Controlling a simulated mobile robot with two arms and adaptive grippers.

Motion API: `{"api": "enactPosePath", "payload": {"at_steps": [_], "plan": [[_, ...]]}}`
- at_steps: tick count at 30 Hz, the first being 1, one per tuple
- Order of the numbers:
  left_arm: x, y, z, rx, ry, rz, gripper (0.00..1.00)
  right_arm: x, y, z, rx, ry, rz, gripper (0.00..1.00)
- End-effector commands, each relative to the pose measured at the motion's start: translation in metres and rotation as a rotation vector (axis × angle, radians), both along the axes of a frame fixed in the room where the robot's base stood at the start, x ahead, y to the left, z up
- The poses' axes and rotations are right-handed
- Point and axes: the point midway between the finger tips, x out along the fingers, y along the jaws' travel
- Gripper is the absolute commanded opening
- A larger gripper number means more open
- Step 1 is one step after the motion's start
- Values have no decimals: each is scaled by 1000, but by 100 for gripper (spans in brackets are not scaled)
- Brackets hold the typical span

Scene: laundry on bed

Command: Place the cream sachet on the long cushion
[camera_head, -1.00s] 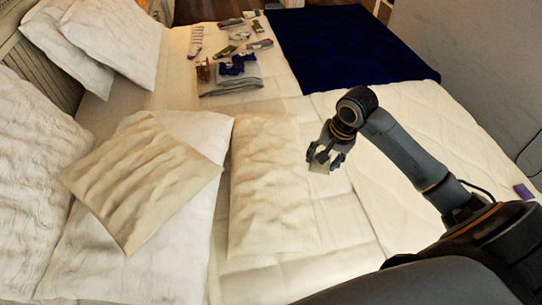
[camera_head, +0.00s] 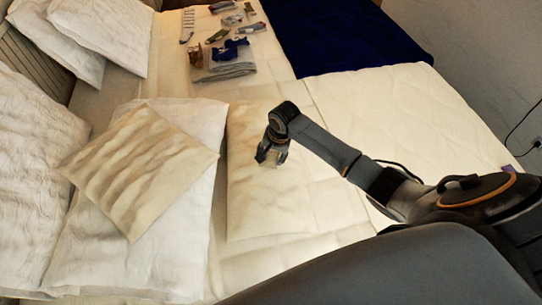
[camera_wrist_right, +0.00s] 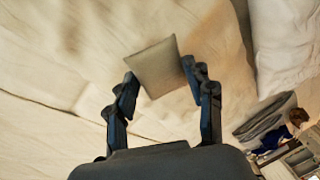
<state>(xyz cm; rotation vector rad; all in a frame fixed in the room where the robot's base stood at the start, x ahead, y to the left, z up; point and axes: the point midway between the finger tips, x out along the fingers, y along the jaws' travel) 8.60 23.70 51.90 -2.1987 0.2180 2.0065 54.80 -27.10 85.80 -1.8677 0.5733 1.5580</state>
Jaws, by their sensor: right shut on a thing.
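The long cushion (camera_head: 262,205) is a cream, wrinkled rectangle lying flat in the middle of the bed. My right gripper (camera_head: 271,160) is over its upper right part, pointing down. It is shut on the cream sachet (camera_wrist_right: 157,62), a small pale square held between the two fingertips in the right wrist view. In the head view the gripper mostly hides the sachet. The cushion's cloth fills the wrist view behind the sachet; I cannot tell whether they touch. My left gripper is not in view.
A second cream cushion (camera_head: 135,170) lies tilted on a white pillow (camera_head: 180,255) to the left. Folded grey cloth (camera_head: 224,72) and several socks lie at the back. A dark blue blanket (camera_head: 345,35) covers the far right. The white quilt (camera_head: 430,115) at right is bare.

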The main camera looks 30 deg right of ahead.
Motion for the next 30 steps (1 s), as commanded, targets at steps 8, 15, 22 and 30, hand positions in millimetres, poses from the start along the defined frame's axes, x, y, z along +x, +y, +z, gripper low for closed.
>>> {"api": "enactPosePath", "payload": {"at_steps": [8,15,22,30], "plan": [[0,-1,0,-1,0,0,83,0,0,-8,0,-2,2,22],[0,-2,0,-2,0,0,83,0,0,-13,1,-2,1,22],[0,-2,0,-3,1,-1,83,0,0,-14,1,-2,1,77],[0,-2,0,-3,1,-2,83,0,0,-13,0,-3,1,77]]}}
